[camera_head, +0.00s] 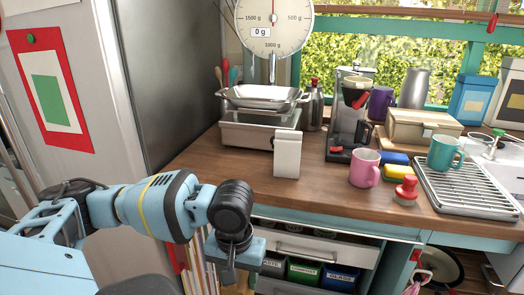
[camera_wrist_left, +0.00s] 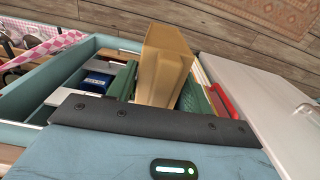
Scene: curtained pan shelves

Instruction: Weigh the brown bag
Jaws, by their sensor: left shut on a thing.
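The brown bag (camera_wrist_left: 165,65) shows in the left wrist view, directly in front of my left gripper, which is shut on it. Its lower part is hidden. In the head view my left gripper (camera_head: 229,272) is low at the counter's front edge, beside the drawers, and the bag cannot be made out there. The kitchen scale (camera_head: 259,134) stands on the counter, with an empty-looking silver pan (camera_head: 265,104). Its round dial (camera_head: 273,28) reads 0 g. My right gripper is not in view.
A white box (camera_head: 287,155) stands just in front of the scale. A coffee maker (camera_head: 347,125), pink mug (camera_head: 364,168), red-knobbed item (camera_head: 406,189) and drying rack (camera_head: 465,188) are to the right. A fridge (camera_head: 180,70) stands left.

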